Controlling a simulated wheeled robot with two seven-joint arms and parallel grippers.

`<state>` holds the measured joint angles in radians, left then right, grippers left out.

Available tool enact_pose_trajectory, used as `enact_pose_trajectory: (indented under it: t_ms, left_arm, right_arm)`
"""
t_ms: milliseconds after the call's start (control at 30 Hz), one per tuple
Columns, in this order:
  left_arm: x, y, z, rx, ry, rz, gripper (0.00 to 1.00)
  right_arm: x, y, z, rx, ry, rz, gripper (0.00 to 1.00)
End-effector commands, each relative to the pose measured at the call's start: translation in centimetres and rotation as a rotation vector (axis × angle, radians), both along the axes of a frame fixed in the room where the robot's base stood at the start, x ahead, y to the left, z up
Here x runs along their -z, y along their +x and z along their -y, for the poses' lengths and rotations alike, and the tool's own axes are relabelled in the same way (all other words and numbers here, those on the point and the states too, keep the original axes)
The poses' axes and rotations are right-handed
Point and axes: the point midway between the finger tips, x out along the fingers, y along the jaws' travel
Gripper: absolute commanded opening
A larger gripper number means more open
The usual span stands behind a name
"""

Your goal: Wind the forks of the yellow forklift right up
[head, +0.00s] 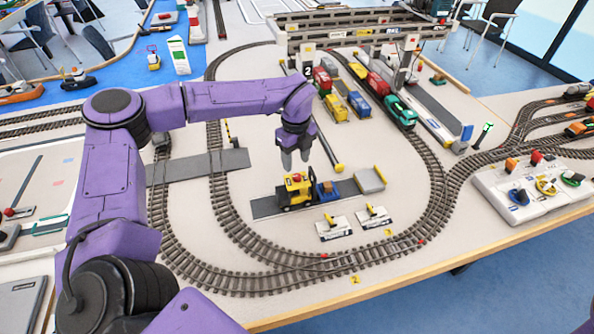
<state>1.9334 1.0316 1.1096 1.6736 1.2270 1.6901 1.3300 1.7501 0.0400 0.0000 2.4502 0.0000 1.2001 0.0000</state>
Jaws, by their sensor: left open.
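The yellow forklift (295,192) stands on a dark grey strip inside the track loop, with a small red part on its top. A blue item with a brown load (326,190) is at its right side; I cannot tell the forks apart from it at this size. My left gripper (295,163) points down just above and behind the forklift. It is open and holds nothing that I can see. It looks apart from the forklift, though the gap is hard to judge. My right gripper is not in view.
Train tracks (270,282) loop around the forklift. Two small white control boxes (333,227) (374,216) sit in front of it. A grey gantry crane (350,27) spans wagons behind. A white control panel (530,187) with coloured knobs is at the right, near the table edge.

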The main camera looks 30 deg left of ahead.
Motion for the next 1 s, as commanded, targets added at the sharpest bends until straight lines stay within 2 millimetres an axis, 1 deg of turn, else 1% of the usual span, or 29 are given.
enact_pose_trajectory:
  t_ms: [33,100,233,367,567,600,667,700,733,767,833,1000]
  left_arm:
    - [1.0,-0.1,0.0,0.0,0.0,-0.005,0.51]
    - [2.4,-0.1,0.0,0.0,0.0,-0.005,0.51]
    - [4.4,-0.1,0.0,0.0,-0.001,-0.003,0.51]
    - [5.3,0.0,0.0,0.001,-0.002,-0.001,0.51]
    - [5.5,0.0,0.0,0.0,-0.001,0.001,0.51]
    - [5.5,0.0,0.0,0.0,-0.001,0.001,0.48]
    - [5.4,0.0,0.0,0.0,-0.001,0.001,0.28]
    - [5.4,0.0,0.0,0.0,-0.001,0.001,0.15]
    - [5.4,0.0,0.0,0.001,-0.001,0.001,0.06]
    - [5.4,0.0,0.0,0.001,-0.001,0.001,0.0]
    - [5.4,0.0,0.4,0.003,-0.001,0.0,0.0]
    - [5.4,0.0,0.0,0.009,-0.001,0.0,0.0]
  right_arm:
    - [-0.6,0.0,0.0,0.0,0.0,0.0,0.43]
    - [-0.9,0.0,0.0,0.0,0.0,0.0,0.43]
    - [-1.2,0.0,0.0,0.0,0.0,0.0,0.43]
    - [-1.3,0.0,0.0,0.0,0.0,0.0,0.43]
    - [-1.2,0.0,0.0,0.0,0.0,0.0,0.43]
    - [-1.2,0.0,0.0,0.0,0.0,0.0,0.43]
    - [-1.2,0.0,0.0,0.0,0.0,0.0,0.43]
    - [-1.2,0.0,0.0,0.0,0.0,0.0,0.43]
    - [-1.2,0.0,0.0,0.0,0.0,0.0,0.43]
    - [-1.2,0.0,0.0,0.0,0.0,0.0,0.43]
    - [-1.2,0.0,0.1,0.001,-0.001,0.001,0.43]
    - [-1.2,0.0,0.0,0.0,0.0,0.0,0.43]
